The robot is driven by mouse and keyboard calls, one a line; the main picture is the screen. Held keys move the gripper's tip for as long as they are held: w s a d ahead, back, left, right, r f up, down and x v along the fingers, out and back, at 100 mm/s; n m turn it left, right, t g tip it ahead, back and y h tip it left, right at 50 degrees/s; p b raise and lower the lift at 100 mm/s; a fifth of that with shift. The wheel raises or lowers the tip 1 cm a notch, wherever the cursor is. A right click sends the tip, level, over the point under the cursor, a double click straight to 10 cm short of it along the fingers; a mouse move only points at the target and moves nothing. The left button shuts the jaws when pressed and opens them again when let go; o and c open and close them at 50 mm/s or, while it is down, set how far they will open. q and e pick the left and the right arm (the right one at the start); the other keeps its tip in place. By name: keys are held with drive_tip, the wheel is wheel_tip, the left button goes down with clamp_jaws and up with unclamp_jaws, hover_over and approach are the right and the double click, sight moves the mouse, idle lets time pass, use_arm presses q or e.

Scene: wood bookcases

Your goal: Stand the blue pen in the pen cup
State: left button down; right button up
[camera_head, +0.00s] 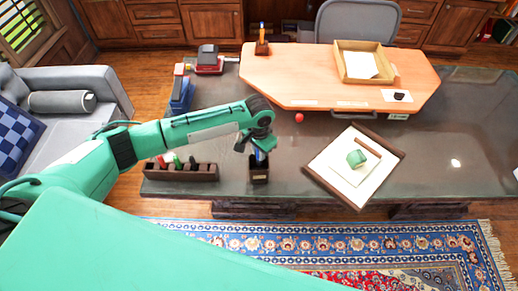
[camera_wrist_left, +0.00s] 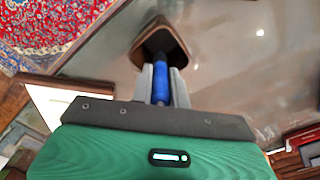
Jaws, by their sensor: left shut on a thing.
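The blue pen (camera_head: 259,155) is between the fingers of my left gripper (camera_head: 257,146), which is shut on it. The pen (camera_wrist_left: 160,88) also shows in the left wrist view, lined up with the gripper fingers (camera_wrist_left: 161,75). The dark pen cup (camera_head: 259,174) stands on the dark table directly below the gripper. In the left wrist view the pen's far end overlaps the mouth of the cup (camera_wrist_left: 177,32). How deep the pen reaches into the cup is hidden. My right gripper is not in view.
A dark rack (camera_head: 181,173) with several items stands left of the cup. A red ball (camera_head: 299,118) and a stapler-like blue object (camera_head: 181,96) are farther back. Another pen holder (camera_head: 262,48) stands on the wooden desktop.

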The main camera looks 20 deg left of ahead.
use_arm(q)
drive_tip(key=c, duration=1.3)
unclamp_jaws()
drive_tip(key=shift+r, duration=0.1)
drive_tip(key=shift+r, duration=0.35)
wheel_tip(320, 180, up, 12)
drive_tip(key=b, duration=0.3)
drive_tip(key=shift+f, duration=0.25)
drive_tip(key=shift+r, duration=0.75)
drive_tip(key=shift+f, duration=0.1)
